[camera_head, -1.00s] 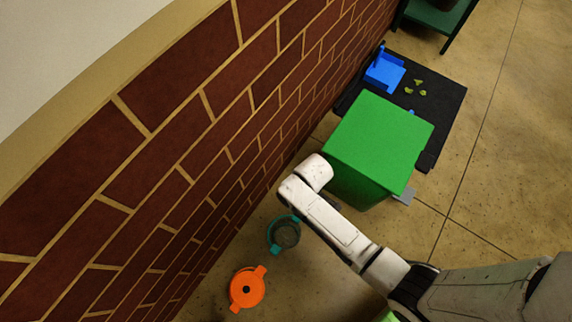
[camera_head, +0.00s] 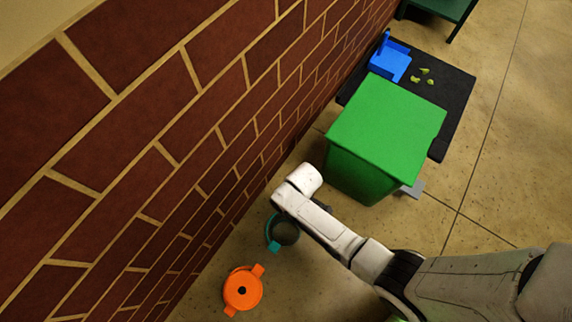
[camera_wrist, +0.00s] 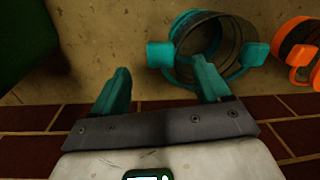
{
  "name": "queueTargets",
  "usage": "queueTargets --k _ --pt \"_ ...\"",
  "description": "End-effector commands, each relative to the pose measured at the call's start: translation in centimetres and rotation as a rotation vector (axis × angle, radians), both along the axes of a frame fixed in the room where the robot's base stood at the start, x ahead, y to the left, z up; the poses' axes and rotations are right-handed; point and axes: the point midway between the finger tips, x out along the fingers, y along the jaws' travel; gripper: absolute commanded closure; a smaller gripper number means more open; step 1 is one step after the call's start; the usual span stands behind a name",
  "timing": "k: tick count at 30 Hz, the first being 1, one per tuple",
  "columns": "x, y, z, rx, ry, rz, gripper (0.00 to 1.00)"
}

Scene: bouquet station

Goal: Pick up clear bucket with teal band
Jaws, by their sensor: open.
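The clear bucket with the teal band (camera_head: 284,231) stands on the floor near the brick wall, partly hidden by my arm in the head view. In the wrist view the bucket (camera_wrist: 208,45) shows its teal rim band, two teal side tabs and a teal handle loop. My gripper (camera_wrist: 160,85) is open, with teal fingers apart and nothing between them. The right finger overlaps the near left part of the bucket's band in the picture; I cannot tell whether they touch. The left finger is over bare floor to the left of the bucket. The gripper's fingers are not visible in the head view.
An orange bucket (camera_head: 242,290) stands close by; it also shows at the right of the wrist view (camera_wrist: 299,50). A large green box (camera_head: 385,135) stands beyond my arm. The brick wall (camera_head: 200,120) is close. A dark mat (camera_head: 455,100) holds a blue item (camera_head: 390,63). Floor at right is clear.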

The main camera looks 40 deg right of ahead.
Motion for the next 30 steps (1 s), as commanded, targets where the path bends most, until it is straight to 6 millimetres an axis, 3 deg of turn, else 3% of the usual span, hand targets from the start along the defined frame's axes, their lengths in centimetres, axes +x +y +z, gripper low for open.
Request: queueTargets --k 9,17,30 --pt "0.2 0.7 -4.2 0.0 0.001 0.0 0.24" --pt "0.2 0.7 -4.2 0.0 0.0 0.0 0.24" --pt "0.1 0.7 -4.2 0.0 0.001 0.0 0.64"
